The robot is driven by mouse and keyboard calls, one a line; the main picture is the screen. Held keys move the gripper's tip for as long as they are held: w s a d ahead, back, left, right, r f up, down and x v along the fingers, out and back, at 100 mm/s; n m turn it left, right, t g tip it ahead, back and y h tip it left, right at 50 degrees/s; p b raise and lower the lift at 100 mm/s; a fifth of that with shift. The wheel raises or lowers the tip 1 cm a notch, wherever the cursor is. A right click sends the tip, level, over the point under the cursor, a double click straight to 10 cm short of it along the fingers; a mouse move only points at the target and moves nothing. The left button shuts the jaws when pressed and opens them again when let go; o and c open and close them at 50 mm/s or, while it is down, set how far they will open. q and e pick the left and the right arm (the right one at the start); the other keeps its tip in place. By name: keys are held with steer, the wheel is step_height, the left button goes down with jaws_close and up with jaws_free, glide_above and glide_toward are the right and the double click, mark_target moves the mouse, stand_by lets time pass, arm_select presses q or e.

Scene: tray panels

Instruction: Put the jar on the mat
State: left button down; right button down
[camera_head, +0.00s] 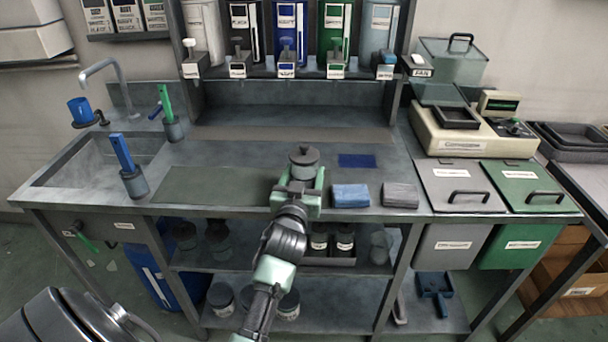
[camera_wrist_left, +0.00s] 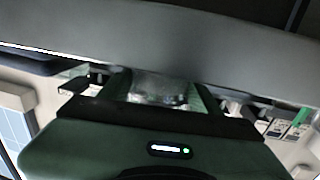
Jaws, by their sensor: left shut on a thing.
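The jar (camera_head: 304,155) is dark grey with a knobbed lid. It stands upright at the front middle of the counter, in the jaws of my left gripper (camera_head: 298,186). In the left wrist view, part of a greyish, glassy body, apparently the jar (camera_wrist_left: 158,90), shows between the fingers. A large dark green-grey mat (camera_head: 205,187) lies flat left of the jar, and a small dark blue mat (camera_head: 357,160) lies to its right. I cannot tell whether the jar touches the counter. My right gripper is not in view.
Folded blue (camera_head: 351,195) and grey (camera_head: 400,195) cloths lie right of the gripper at the front edge. A cup with a blue-handled tool (camera_head: 134,182) stands left of the large mat, near the sink (camera_head: 90,165). Dispensers (camera_head: 287,35) line the back.

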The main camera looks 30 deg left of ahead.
arm_select(q)
steer(key=c, duration=0.6)
jaws_free()
steer(key=shift+f, duration=0.1)
steer(key=shift+c, duration=0.2)
steer(key=o, duration=0.3)
steer(key=shift+r, duration=0.25)
steer(key=v, duration=0.6)
steer(key=shift+s+d+f, duration=0.1)
steer(key=shift+s+f, duration=0.05)
steer(key=shift+s, duration=0.05)
steer(key=shift+s+d+b, duration=0.2)
steer(key=shift+s+b, duration=0.1)
steer(key=shift+s, duration=0.2)
